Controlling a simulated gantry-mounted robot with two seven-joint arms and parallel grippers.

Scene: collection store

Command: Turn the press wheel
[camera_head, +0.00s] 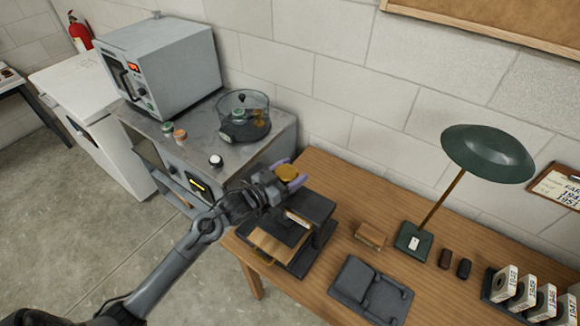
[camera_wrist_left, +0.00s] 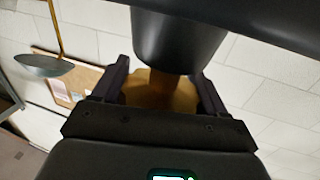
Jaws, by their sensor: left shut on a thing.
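The press (camera_head: 317,207) is a dark block-like device on the left end of the wooden table. Its wheel (camera_head: 289,174) is a small round brass-coloured piece at the top. My left gripper (camera_head: 287,171) reaches in over the press, with its pale purple fingers on either side of the wheel, shut on it. In the left wrist view the brass wheel (camera_wrist_left: 172,94) sits between the two dark fingers, partly hidden by a dark cylinder. My arm and gripper cover part of the press. My right gripper is not in view.
A brown block (camera_head: 370,236), a dark grey tray (camera_head: 369,290) and a green desk lamp (camera_head: 487,153) stand right of the press. A metal cabinet to its left carries a glass-domed vessel (camera_head: 243,116) and an oven-like box (camera_head: 163,66). Numbered white boxes (camera_head: 523,293) stand far right.

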